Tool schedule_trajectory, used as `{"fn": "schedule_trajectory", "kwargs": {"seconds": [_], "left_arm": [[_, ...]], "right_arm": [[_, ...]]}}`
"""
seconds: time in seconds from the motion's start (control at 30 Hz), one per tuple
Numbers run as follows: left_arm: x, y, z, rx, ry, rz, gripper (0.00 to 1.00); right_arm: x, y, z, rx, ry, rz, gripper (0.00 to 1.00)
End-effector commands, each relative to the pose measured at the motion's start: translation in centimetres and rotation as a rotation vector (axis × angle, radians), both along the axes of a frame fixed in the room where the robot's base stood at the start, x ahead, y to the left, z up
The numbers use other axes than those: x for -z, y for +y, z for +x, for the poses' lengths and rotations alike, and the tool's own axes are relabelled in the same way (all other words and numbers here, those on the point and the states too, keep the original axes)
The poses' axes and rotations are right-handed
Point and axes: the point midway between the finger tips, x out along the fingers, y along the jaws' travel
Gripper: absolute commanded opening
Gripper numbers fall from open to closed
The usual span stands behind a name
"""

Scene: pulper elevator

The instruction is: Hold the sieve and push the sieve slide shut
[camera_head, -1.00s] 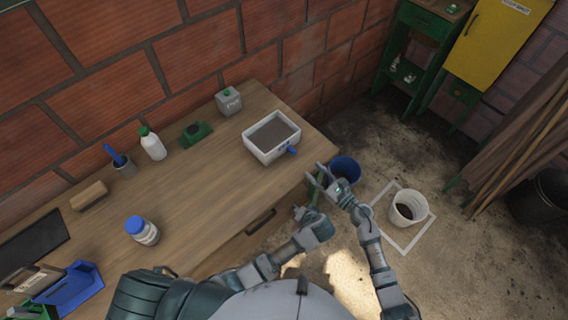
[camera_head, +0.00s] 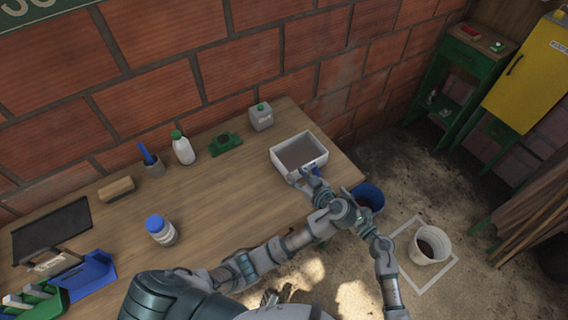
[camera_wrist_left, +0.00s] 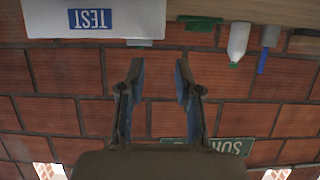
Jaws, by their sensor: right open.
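The sieve (camera_head: 287,170) is a white-rimmed box with a grey-brown inside, at the right end of the wooden bench. A blue part (camera_head: 316,171) shows at its front side. My left gripper (camera_head: 303,178) is at the sieve's near edge; contact cannot be told. In the left wrist view its two fingers (camera_wrist_left: 158,70) are apart with nothing between them. My right gripper (camera_head: 338,203) is open, just right of the left one, partly hidden where the arms overlap.
A grey canister (camera_head: 261,117), green scale (camera_head: 225,145), white bottle (camera_head: 183,149) and brush cup (camera_head: 153,165) stand along the brick wall. A blue-capped jar (camera_head: 161,230) is nearer. A blue bucket (camera_head: 370,195) and white bucket (camera_head: 430,246) are on the floor. The mid-bench is clear.

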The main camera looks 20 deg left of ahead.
Motion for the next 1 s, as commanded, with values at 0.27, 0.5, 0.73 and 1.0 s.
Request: {"fn": "schedule_trajectory", "kwargs": {"seconds": [0.27,0.5,0.73,1.0], "left_arm": [[2.3,5.0,3.3,-0.002,0.001,0.003,0.33],[3.8,7.6,5.4,0.0,0.001,0.003,0.33],[4.3,8.5,6.1,0.002,0.001,0.002,0.33],[4.4,8.6,6.1,0.002,0.002,0.0,0.26]], "right_arm": [[0.0,0.2,0.0,0.0,-0.001,-0.002,0.42],[0.0,0.0,0.0,0.0,-0.001,0.001,0.42],[-0.1,-0.1,0.0,0.0,-0.001,0.001,0.42],[0.0,0.0,0.0,0.0,-0.001,-0.001,0.42]]}}
